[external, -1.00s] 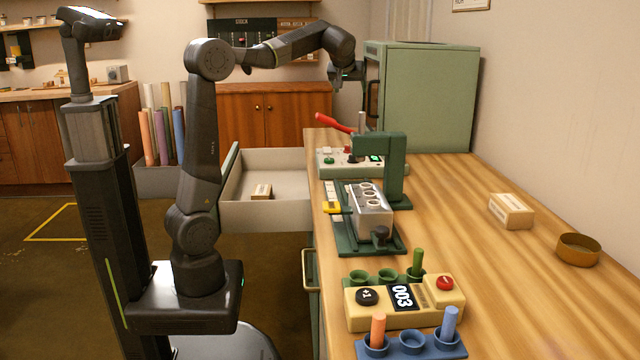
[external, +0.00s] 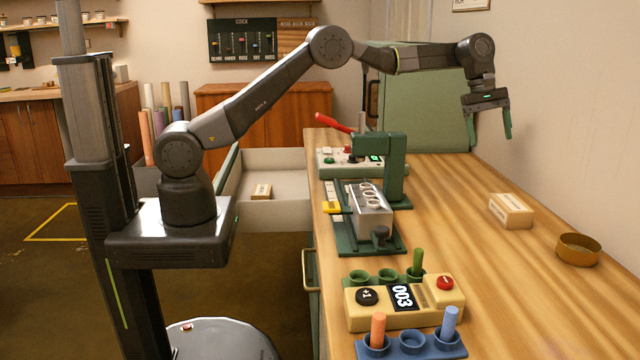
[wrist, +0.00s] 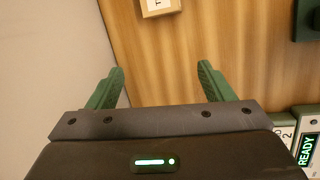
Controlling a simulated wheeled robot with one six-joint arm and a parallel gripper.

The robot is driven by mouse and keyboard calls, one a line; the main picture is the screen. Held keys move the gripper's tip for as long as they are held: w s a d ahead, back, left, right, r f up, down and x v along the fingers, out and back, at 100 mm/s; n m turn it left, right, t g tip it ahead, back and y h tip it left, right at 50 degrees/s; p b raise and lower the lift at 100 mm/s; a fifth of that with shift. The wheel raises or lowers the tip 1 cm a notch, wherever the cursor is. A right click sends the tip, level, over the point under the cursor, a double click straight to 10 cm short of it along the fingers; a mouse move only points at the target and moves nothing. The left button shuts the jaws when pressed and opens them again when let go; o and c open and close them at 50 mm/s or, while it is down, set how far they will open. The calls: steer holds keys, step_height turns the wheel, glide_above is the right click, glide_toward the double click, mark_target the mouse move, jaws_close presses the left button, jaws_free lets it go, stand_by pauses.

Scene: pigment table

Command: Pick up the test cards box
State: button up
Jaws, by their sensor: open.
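A small cream and tan box (external: 511,211) lies on the right part of the wooden table; its label is too small to read in the external view. It appears to be the box (wrist: 158,8) cut off by the top edge of the wrist view, where a "T" shows on its white label. My gripper (external: 491,138) is open and empty, pointing down high above the table, beyond the box and to its left in the external view. In the wrist view, the gripper (wrist: 161,66) shows bare tabletop between its green fingers.
A brass dish (external: 578,250) stands right of the box. A green press (external: 392,170), a control panel (external: 335,163) and a yellow counter (external: 375,308) stand along the left side. Another small box (external: 261,191) lies in the open drawer. The wall bounds the right.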

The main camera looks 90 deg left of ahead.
steer(key=g+h+p, duration=0.1)
steer(key=h+p, duration=0.1)
glide_toward(510, 201)
step_height(510, 201, up, 4)
steer(key=x, duration=0.8)
steer(key=shift+a+f+p, duration=0.2)
steer(key=shift+f+p, duration=0.2)
steer(key=shift+f, duration=0.1)
steer(key=shift+a+p+x, duration=0.15)
steer(key=shift+p+x, duration=0.3)
steer(key=shift+x, duration=0.95)
steer(key=shift+a+p+x, duration=0.15)
steer(key=shift+p+x, duration=0.25)
steer(key=shift+x, duration=1)
steer(key=shift+s+f, duration=0.2)
steer(key=shift+c, duration=0.2)
steer(key=c, duration=0.8)
